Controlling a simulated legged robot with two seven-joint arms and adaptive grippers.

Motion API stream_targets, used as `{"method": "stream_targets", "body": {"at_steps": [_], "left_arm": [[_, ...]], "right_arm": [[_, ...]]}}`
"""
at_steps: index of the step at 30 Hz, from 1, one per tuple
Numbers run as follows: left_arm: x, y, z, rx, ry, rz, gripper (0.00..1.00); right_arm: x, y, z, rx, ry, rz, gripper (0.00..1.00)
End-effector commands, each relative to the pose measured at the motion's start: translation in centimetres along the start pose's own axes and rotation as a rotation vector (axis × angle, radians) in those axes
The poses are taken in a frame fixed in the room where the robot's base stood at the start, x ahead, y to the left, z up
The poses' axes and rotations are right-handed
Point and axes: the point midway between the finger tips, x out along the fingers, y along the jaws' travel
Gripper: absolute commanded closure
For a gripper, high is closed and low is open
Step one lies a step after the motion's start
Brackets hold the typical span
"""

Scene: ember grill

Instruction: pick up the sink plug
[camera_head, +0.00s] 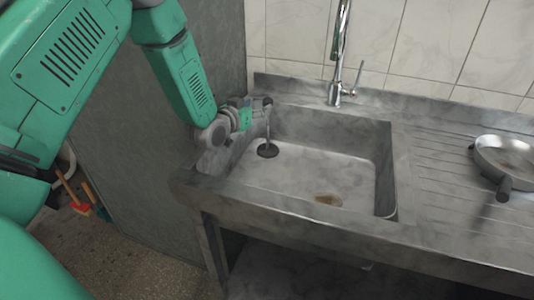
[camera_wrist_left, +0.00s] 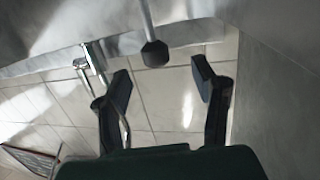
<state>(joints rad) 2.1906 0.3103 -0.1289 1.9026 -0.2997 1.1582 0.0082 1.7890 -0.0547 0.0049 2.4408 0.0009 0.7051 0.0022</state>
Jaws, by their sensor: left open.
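The sink plug (camera_head: 267,150) stands in the back left of the sink basin, a dark round disc with a thin upright rod. The rod has a dark knob at its top; in the left wrist view the knob (camera_wrist_left: 155,53) hangs from the upper edge, that picture being turned over. My left gripper (camera_head: 252,108) is over the basin's left rim, beside the top of the rod. In the left wrist view its two fingers (camera_wrist_left: 161,70) are spread apart, with the knob showing in the gap between them. My right gripper is in neither view.
The grey sink basin (camera_head: 290,178) has raised walls and a brownish patch on its floor. A chrome tap (camera_head: 338,60) rises behind it. A metal pan (camera_head: 505,155) lies on the ribbed drainboard at right. A dark grey wall panel stands close on the left.

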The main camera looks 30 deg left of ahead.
Motion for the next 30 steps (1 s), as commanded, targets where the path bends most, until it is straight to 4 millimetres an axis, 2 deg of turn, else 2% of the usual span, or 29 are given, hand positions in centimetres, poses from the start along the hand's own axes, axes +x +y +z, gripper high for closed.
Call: {"method": "stream_targets", "body": {"at_steps": [12,20,21,25,26,30], "left_arm": [[5.5,-0.1,0.0,0.002,0.001,0.000,0.47],[5.9,-0.1,-0.1,0.001,0.001,0.000,0.47],[5.9,-0.1,-0.1,0.001,0.001,0.000,0.51],[5.9,0.0,-0.1,0.001,0.001,0.000,0.96],[5.9,0.0,-0.1,0.002,0.001,0.000,1.00],[5.9,0.1,-0.2,0.002,0.002,0.000,1.00]], "right_arm": [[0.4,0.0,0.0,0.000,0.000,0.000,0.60],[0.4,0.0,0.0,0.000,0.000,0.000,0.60],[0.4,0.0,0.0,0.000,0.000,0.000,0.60],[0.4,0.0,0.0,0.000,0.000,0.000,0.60],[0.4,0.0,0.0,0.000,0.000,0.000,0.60],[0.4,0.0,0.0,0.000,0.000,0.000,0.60]]}}
